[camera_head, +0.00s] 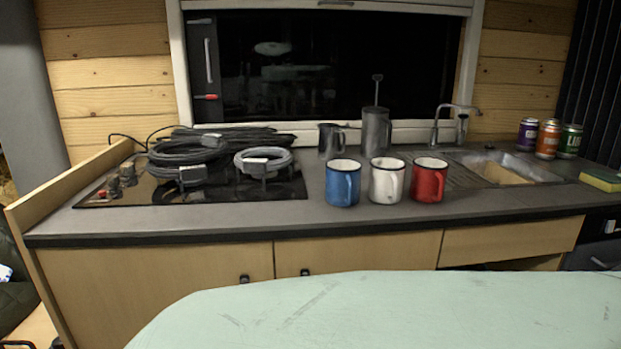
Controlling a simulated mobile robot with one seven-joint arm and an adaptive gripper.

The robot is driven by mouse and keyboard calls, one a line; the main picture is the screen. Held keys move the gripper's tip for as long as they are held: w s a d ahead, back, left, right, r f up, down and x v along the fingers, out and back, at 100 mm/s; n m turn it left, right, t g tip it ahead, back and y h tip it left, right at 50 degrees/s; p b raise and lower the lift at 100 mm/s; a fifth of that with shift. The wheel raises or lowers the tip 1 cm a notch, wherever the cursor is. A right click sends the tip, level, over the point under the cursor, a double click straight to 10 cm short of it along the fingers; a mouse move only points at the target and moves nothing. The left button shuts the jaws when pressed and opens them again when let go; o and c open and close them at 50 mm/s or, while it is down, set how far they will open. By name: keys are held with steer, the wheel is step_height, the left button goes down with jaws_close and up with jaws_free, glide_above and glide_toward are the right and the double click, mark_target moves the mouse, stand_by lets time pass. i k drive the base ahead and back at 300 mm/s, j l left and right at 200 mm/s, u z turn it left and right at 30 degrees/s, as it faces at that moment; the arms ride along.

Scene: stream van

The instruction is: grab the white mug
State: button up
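The white mug (386,182) stands upright on the grey counter, in the middle of a row of three mugs near the counter's front edge. Its handle faces toward me. A blue mug (342,184) stands just to its left and a red mug (428,181) just to its right, with narrow gaps between them. My gripper does not show in this view.
Behind the mugs stand a metal press pot (375,132) and a dark jug (330,140). Coiled cables (190,150) lie on the hob at left. A sink (500,172) and several cans are at right. A pale green tabletop (390,312) fills the foreground.

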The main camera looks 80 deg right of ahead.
mark_target(386, 176)
steer(key=z, duration=2.85)
